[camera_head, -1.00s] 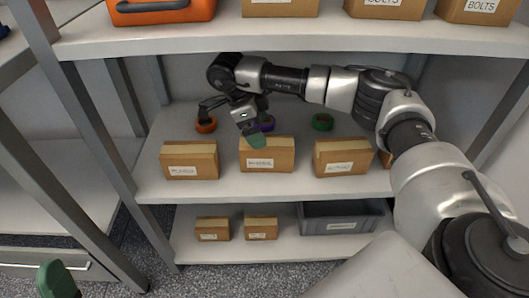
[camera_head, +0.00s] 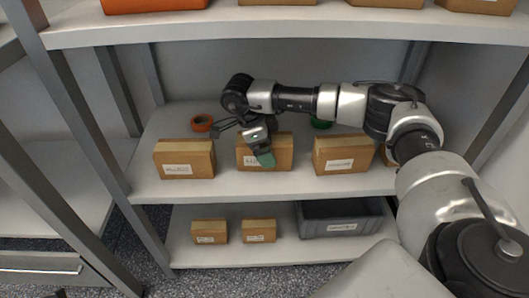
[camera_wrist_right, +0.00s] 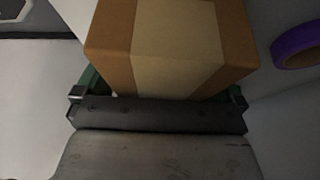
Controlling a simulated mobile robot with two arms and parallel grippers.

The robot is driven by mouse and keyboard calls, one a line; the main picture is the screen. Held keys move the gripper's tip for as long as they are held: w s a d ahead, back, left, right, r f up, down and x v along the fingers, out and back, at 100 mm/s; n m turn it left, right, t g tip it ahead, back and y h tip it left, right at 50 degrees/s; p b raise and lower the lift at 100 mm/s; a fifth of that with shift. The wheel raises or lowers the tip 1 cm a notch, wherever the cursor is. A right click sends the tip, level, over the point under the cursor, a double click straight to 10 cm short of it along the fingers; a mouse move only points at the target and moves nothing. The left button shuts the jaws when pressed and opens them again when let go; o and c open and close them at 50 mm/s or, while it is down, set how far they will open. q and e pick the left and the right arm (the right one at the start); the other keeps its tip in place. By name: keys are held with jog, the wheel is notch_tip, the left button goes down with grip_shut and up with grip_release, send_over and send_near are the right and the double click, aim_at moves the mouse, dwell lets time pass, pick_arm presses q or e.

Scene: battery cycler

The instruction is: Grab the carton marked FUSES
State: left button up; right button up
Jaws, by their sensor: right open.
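A brown carton (camera_head: 279,149) with a pale tape strip stands in the middle of the row on the middle shelf. Its white label is too blurred to read, so I cannot tell whether it says FUSES. My right gripper (camera_head: 262,150) is at this carton, its green finger in front of the carton's face. In the right wrist view, the carton (camera_wrist_right: 178,45) lies between the green fingers of the open gripper (camera_wrist_right: 162,88). Contact with the fingers cannot be made out. My left gripper does not show.
Similar cartons stand left (camera_head: 185,159) and right (camera_head: 343,154) on the same shelf (camera_head: 225,184). Behind are an orange tape roll (camera_head: 202,123), a green roll (camera_head: 321,124) and a purple roll (camera_wrist_right: 297,45). Below are two small cartons and a grey bin (camera_head: 341,219). The upper shelf (camera_head: 270,28) overhangs.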

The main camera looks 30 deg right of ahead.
jog(key=shift+f, duration=0.2)
dwell(0.3)
jog(key=c, duration=1.1)
jog(key=shift+c, duration=0.2)
